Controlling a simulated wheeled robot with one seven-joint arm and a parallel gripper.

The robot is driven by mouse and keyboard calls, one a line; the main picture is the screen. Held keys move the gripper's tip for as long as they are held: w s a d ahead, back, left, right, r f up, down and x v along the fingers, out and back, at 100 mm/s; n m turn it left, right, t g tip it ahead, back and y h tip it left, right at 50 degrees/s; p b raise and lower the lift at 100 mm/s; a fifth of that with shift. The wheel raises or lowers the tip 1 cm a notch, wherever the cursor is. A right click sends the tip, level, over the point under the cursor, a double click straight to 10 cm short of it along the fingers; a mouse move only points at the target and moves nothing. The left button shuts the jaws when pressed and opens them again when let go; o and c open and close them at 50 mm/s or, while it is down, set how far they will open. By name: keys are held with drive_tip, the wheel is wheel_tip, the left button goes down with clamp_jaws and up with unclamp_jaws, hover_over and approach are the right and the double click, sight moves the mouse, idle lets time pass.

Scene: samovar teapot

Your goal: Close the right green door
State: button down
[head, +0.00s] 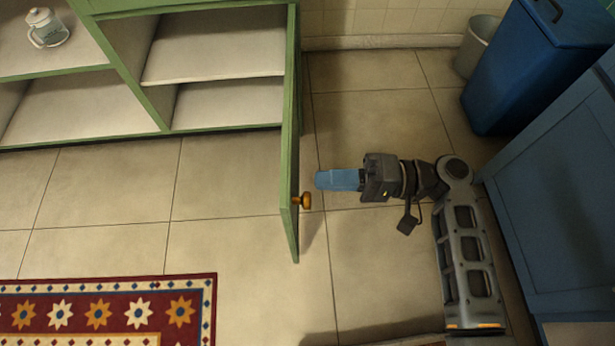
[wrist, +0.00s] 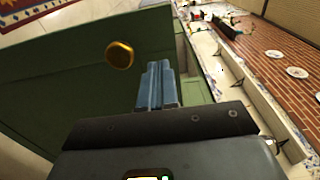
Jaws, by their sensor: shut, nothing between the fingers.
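The right green door (head: 291,150) stands wide open in the head view, swung out from the right side of the green cabinet and seen nearly edge-on. Its round brass knob (head: 304,201) is on the door's right-hand face near the free edge. My gripper (head: 318,180) is shut and empty, just right of the door and close to the knob. In the wrist view the blue fingers (wrist: 158,68) are together in front of the green door panel (wrist: 60,90), with the knob (wrist: 120,54) to their upper left. I cannot tell whether the fingertips touch the door.
The cabinet's open shelves (head: 215,50) are mostly bare; a glass teapot (head: 46,28) stands at upper left. A blue bin (head: 530,65), a grey bucket (head: 477,47) and a blue cabinet (head: 560,190) stand at right. A patterned rug (head: 205,315) lies lower left. Floor left of the door is clear.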

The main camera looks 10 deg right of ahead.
sight(289, 181)
drive_tip(key=shift+w+a, duration=0.2)
drive_tip(key=shift+a, duration=1.85)
drive_tip(key=shift+a, duration=0.15)
